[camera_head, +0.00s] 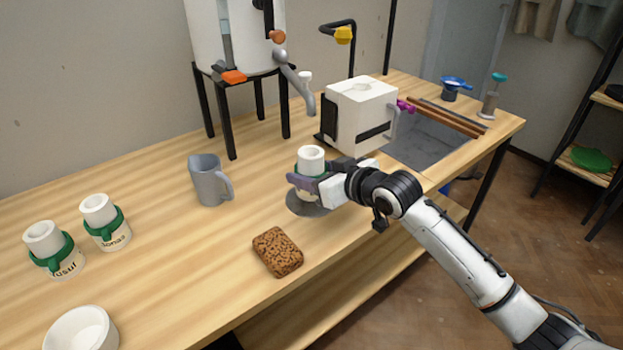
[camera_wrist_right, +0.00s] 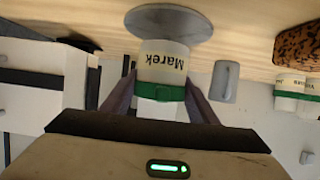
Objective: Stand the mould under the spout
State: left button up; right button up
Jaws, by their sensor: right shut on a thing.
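A white mould (camera_head: 311,158) with a green band is in my right gripper (camera_head: 308,184), over a grey disc (camera_head: 304,206) on the bench. In the right wrist view, which is upside down, the mould (camera_wrist_right: 163,62) reads "Marek" and the fingers are closed on its sides. The disc (camera_wrist_right: 168,24) shows at its base; I cannot tell whether they touch. The grey spout (camera_head: 299,88) slopes down from the white tank (camera_head: 235,45) on a black stand, behind the held mould. Two similar moulds stand at the left, "Yusuf" (camera_head: 44,241) and "Jonas" (camera_head: 99,213). My left gripper is not in view.
A grey jug (camera_head: 206,181) stands left of the held mould, a brown sponge (camera_head: 277,251) in front. A white bowl (camera_head: 80,331) is front left. Bench between jug and stand is clear.

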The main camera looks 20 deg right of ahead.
jog(key=shift+f, duration=0.75)
jog(key=o, duration=0.7)
jog(key=shift+f, duration=0.35)
jog(key=o, duration=0.4)
jog(key=shift+o, duration=0.2)
jog(key=shift+r, duration=0.15)
jog(key=shift+s+r, duration=0.15)
jog(key=v, duration=1.1)
jog(key=shift+s+p, duration=0.35)
jog(key=shift+p, duration=0.1)
jog(key=shift+d, duration=0.1)
